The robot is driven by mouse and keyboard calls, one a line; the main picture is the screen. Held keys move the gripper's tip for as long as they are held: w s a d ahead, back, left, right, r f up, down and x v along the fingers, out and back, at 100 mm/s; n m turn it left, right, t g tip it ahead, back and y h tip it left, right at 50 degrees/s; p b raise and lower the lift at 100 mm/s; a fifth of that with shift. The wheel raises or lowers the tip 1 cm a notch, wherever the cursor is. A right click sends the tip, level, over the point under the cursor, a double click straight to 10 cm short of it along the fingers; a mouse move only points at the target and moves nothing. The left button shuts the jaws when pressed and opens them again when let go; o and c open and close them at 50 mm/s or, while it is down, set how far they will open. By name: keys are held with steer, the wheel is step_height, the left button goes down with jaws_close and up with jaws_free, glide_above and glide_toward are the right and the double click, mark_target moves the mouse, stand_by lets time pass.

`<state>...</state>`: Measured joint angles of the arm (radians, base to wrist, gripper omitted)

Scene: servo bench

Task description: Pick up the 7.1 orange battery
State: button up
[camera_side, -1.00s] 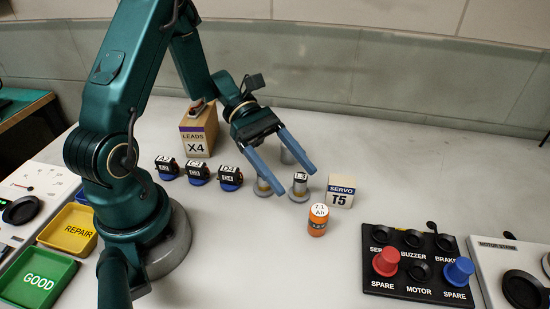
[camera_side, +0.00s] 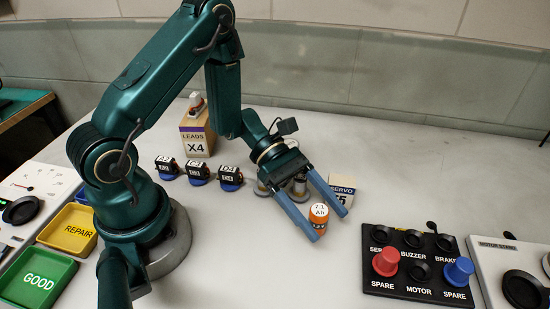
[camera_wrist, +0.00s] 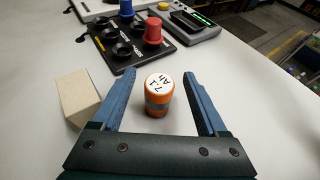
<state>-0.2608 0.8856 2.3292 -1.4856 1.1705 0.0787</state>
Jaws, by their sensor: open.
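The orange battery (camera_side: 319,215) stands upright on the bench, with a white top marked 7.1 Ah. It also shows in the wrist view (camera_wrist: 158,97), between the two blue fingers and nearer the left one. My gripper (camera_side: 330,222) is open, with one finger on each side of the battery in the side view. I see no finger closed on it, and a small gap shows on both sides in the wrist view. One finger hides part of the battery in the side view.
The servo T5 box (camera_side: 342,190) stands close behind the right finger; it is the plain tan box (camera_wrist: 80,97) in the wrist view. A dark button panel (camera_side: 418,262) with red and blue knobs lies to the right. Metal cylinders (camera_side: 299,187) stand behind my gripper.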

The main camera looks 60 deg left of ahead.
steer(key=shift+x, duration=1.45)
jaws_close()
steer(key=shift+r, duration=0.1)
